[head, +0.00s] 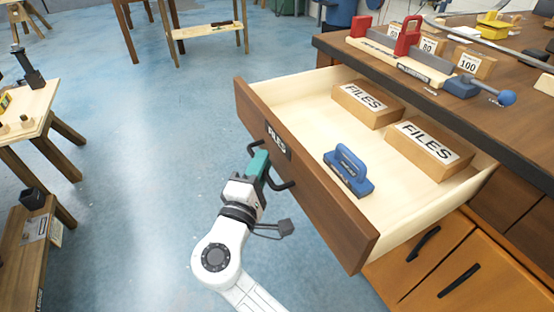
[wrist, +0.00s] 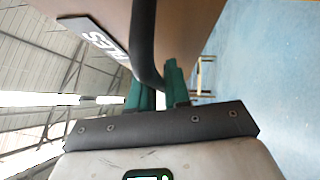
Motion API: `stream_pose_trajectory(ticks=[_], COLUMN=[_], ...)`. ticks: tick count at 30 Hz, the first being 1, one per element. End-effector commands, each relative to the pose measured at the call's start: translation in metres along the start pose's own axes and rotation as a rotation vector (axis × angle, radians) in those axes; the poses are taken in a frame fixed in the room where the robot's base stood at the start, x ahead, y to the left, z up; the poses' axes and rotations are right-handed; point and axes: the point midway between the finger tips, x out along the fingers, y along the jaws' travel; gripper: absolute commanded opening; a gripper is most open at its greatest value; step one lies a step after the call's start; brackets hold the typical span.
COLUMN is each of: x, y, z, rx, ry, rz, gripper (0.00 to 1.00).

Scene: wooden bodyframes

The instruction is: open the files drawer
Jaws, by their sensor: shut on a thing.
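The files drawer (head: 335,205) is pulled well out from the workbench in the head view, with its brown front toward me. Its front carries a FILES label (head: 278,140) and a dark bar handle (head: 280,184). In the drawer lie two boxes marked FILES (head: 368,103) and (head: 430,147) and a blue-handled tool (head: 349,171). My gripper (head: 262,163), with green fingers, is shut on the handle. In the wrist view the dark handle (wrist: 146,45) passes between the green fingers (wrist: 160,90), in front of the drawer front (wrist: 188,25).
The workbench top (head: 330,40) holds a red-handled tool (head: 407,36), a blue clamp (head: 463,87) and sandpaper boxes. Orange cabinet doors (head: 425,255) with dark handles are below the drawer. A small wooden table (head: 25,110) stands at left. The blue floor between is clear.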

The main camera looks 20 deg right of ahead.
Motion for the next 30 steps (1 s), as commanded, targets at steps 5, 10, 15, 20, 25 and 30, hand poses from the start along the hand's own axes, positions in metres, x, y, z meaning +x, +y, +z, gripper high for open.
stream_pose_trajectory(ticks=[5, 10, 15, 20, 25, 30], x=[-0.0047, -0.005, -0.0049, -0.0046, -0.0044, -0.0077], y=[-0.0011, -0.001, -0.001, -0.0003, 0.0003, 0.0008], z=[-0.0044, -0.0048, -0.0048, -0.0047, -0.0046, -0.0049], rx=[-0.002, -0.002, -0.002, -0.001, -0.001, -0.001], ry=[0.001, 0.001, 0.001, 0.001, 0.0, 0.002], rz=[-0.004, -0.004, -0.004, -0.002, -0.002, -0.001], gripper=[0.0, 0.0, 0.18, 0.33, 0.37, 0.37])
